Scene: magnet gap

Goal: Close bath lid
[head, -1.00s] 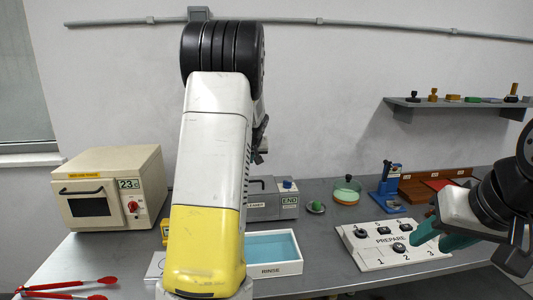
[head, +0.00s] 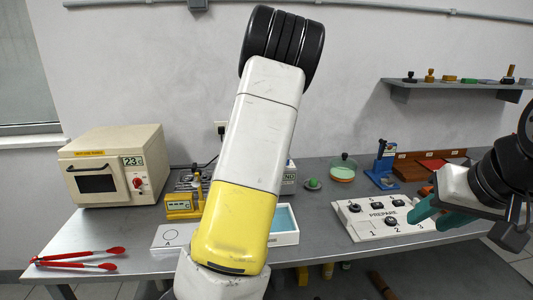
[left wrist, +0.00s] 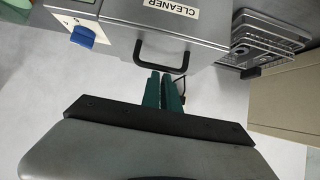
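The bath is a grey box labelled CLEANER, with a dark handle (left wrist: 168,45) and a blue knob (left wrist: 83,37) in the left wrist view. In the head view my left arm hides most of it; only its right end with the END label (head: 288,178) shows. I cannot tell how far its lid is open. My left gripper (left wrist: 164,82) has its green fingers close together, just below the handle in the left wrist view; nothing shows between them. Contact with the handle is unclear. My right gripper (head: 438,212) has its green fingers apart and empty by the PREPARE panel (head: 385,230).
A wire rack (left wrist: 265,38) stands beside the bath. The blue RINSE tray (head: 285,238) is partly behind my left arm. An oven (head: 115,165), red tongs (head: 80,258) and a yellow device (head: 182,205) are on the left. A green-filled dish (head: 342,172) and a blue stand (head: 384,172) are on the right.

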